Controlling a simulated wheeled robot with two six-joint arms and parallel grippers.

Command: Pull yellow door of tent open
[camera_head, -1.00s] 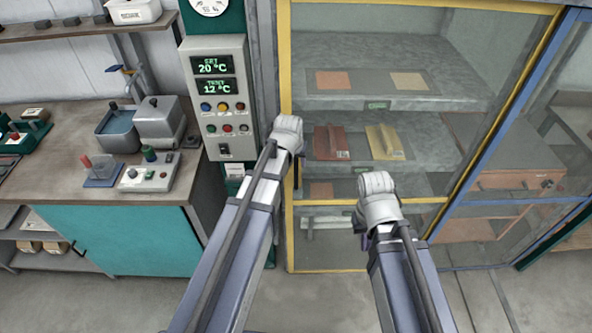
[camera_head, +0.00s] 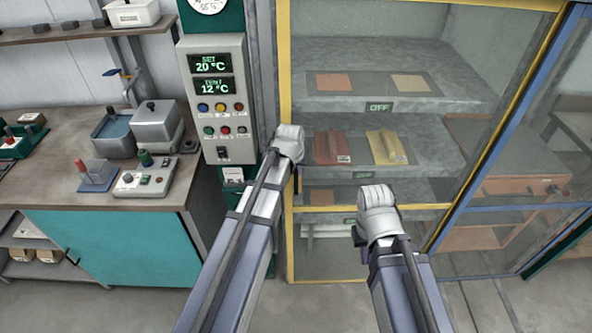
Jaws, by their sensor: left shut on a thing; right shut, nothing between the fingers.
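The tent's yellow-framed door (camera_head: 286,95) has clear panels and fills the middle and right of the view. Its left upright stands beside a grey post, and I see no clear gap there. My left gripper (camera_head: 298,178) is at this upright, at about mid-height, and is shut on what seems to be the door's handle. The wrist hides the handle and most of the fingers. My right gripper (camera_head: 360,242) is shut and empty in front of the lower door, below the yellow crossbar (camera_head: 420,207).
A blue frame (camera_head: 500,140) stands at the right. At the left are a control panel (camera_head: 213,130) and a workbench (camera_head: 60,185). Bare floor (camera_head: 110,308) shows below.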

